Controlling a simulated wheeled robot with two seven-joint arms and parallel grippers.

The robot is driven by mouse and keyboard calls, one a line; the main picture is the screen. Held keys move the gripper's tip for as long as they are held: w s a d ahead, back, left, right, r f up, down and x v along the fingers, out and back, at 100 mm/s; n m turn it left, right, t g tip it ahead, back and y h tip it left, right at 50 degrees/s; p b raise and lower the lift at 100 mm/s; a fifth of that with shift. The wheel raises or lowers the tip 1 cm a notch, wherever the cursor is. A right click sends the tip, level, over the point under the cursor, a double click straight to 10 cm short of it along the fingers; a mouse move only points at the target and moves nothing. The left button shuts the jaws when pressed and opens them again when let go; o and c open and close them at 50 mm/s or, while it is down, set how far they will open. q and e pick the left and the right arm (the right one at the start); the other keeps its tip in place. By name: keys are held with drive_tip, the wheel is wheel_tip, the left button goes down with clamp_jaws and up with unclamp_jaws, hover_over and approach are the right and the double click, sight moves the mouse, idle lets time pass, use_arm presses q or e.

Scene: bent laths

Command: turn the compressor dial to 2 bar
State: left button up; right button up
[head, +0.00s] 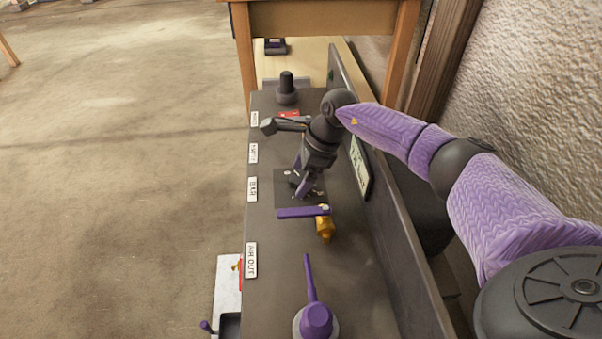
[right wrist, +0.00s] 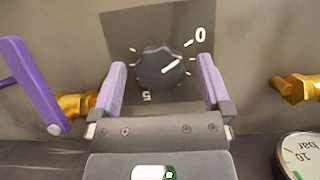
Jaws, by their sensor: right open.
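The compressor dial (right wrist: 162,70) is a dark, ridged round knob on a dark square plate (right wrist: 125,25), seen in the right wrist view. Its white pointer line points up and right, toward the mark beside the 0. A 5 shows upside down below the dial. My right gripper (right wrist: 162,82) is open, with one purple finger to each side of the dial; I cannot tell whether they touch it. In the head view the right gripper (head: 303,188) is over the plate (head: 285,180) by the BAR label (head: 252,189) and mostly hides the dial. My left gripper is not in view.
A purple lever (head: 303,212) on a brass valve (head: 325,230) sits just nearer than the gripper. A purple-handled knob (head: 315,320) is at the near end, a black knob (head: 287,88) at the far end. A gauge (right wrist: 300,155) marked bar shows partly. Open floor lies left.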

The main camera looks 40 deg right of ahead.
drive_tip(key=c, duration=1.3)
drive_tip(key=shift+r+m+p, duration=0.15)
drive_tip(key=shift+m+p, duration=0.15)
drive_tip(key=shift+p, duration=0.1)
drive_tip(key=shift+r+m+t+p, duration=0.15)
drive_tip(key=shift+m+t+p, duration=0.15)
drive_tip(key=shift+m+p, duration=0.3)
drive_tip(key=m+h+p, duration=0.1)
drive_tip(key=m+p, duration=0.2)
drive_tip(key=m+t+h+p, duration=0.1)
drive_tip(key=m+p, duration=0.2)
drive_tip(key=p, duration=0.1)
drive_tip(key=shift+s+a, duration=0.1)
drive_tip(key=m+h+p, duration=0.1)
drive_tip(key=m+p, duration=0.1)
drive_tip(key=p, duration=0.1)
drive_tip(key=shift+m+t, duration=0.3)
drive_tip(key=shift+m, duration=0.1)
drive_tip(key=shift+f+m+h+p, duration=0.2)
drive_tip(key=shift+m+h+p, duration=0.2)
drive_tip(key=shift+m+p, duration=0.15)
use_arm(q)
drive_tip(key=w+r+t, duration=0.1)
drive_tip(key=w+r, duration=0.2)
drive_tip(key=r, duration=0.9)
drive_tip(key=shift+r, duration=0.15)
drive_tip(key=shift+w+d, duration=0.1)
use_arm(e)
drive_tip(key=shift+m, duration=0.25)
